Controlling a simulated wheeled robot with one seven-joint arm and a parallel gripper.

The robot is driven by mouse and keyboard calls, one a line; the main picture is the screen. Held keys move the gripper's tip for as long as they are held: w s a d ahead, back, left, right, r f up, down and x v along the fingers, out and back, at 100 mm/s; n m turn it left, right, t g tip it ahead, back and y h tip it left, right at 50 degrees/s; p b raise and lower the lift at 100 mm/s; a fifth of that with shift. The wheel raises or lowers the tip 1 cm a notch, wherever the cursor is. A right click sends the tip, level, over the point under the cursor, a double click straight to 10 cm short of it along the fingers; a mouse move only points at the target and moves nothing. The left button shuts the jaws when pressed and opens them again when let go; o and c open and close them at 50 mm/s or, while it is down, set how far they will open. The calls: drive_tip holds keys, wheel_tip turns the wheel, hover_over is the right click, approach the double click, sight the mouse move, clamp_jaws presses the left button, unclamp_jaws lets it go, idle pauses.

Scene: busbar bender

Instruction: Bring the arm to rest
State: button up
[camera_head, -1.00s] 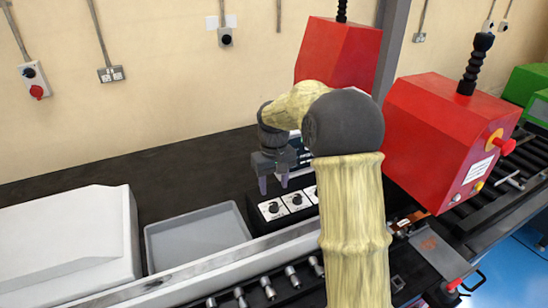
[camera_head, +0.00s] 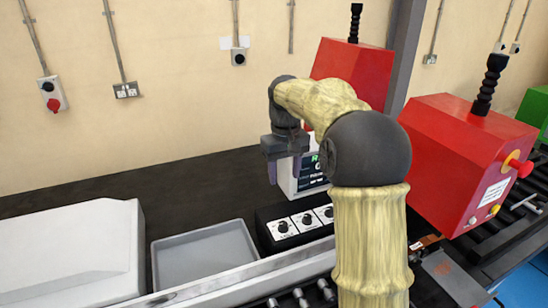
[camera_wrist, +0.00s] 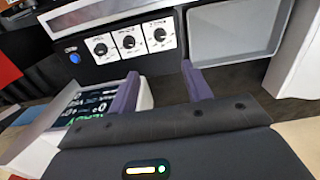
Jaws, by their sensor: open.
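My gripper (camera_head: 284,172) hangs over the dark bench, above and behind the black control box. Its purple-grey fingers stand apart with nothing between them, also in the wrist view (camera_wrist: 160,92). The black control box (camera_head: 268,222) carries several white-plated dials; in the wrist view its dials (camera_wrist: 130,42) lie beyond the fingers. A white display unit (camera_head: 304,180) with a dark screen and green text stands right behind the gripper, partly hidden by my arm. In the wrist view the display (camera_wrist: 88,112) is at the left, partly hidden by a finger.
An empty grey tray (camera_head: 205,255) sits left of the control box. A white housing (camera_head: 70,250) stands at the far left. Red machine heads (camera_head: 455,150) stand at the right. The dark bench (camera_head: 130,180) is bare behind the tray.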

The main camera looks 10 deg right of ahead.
drive_tip(key=s+f+m+t, duration=0.1)
drive_tip(key=s+f, duration=0.6)
drive_tip(key=s, duration=0.4)
drive_tip(key=s+f+m+t, duration=0.1)
drive_tip(key=s+f, duration=0.7)
drive_tip(key=s, duration=0.3)
drive_tip(key=shift+s+t, duration=0.2)
drive_tip(key=shift+t, duration=0.1)
drive_tip(key=shift+c, duration=0.2)
drive_tip(key=shift+c, duration=1.2)
